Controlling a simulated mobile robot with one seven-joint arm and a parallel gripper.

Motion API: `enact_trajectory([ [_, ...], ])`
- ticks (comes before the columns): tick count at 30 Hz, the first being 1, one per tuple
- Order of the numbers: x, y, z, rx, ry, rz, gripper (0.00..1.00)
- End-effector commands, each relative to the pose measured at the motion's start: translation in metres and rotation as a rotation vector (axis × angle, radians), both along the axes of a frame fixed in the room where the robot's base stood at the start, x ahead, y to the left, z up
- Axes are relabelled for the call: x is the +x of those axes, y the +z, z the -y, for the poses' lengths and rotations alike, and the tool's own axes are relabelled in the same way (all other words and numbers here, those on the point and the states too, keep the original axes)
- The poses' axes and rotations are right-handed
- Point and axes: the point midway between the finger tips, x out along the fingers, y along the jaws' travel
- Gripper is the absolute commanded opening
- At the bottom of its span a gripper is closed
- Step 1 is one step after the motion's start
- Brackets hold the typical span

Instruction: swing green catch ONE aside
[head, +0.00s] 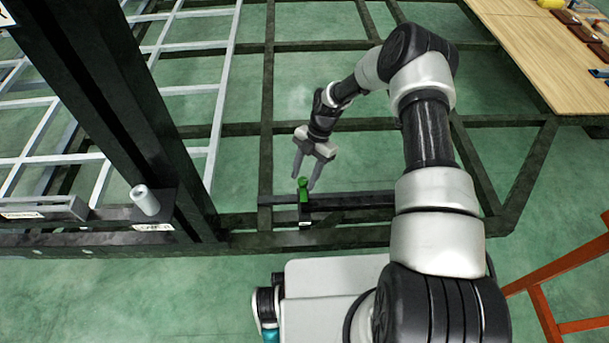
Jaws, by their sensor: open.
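The green catch (303,190) is a small upright green piece on a dark bar of the chassis, near the middle of the head view. A small pale label, too small to read, shows just below it. Nothing is held.
A thick dark post (125,115) rises at the left, with a pale cylinder (145,200) beside its foot. Dark chassis rails (267,100) cross the green floor. A wooden bench (540,50) stands at the back right, and an orange frame (570,262) at the lower right.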

Motion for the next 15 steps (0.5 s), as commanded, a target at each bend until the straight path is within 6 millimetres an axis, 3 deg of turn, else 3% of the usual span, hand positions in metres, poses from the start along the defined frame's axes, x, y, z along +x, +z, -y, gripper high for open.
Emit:
enact_trajectory([
  [3, 0.0, 0.0002, 0.0001, 0.0, 0.0, 0.0, 0.4],
  [10, -0.0001, 0.0003, 0.0001, 0.0, 0.0, 0.0, 0.04],
  [15, -0.0001, 0.0003, 0.0002, 0.001, -0.008, -0.001, 0.04],
])
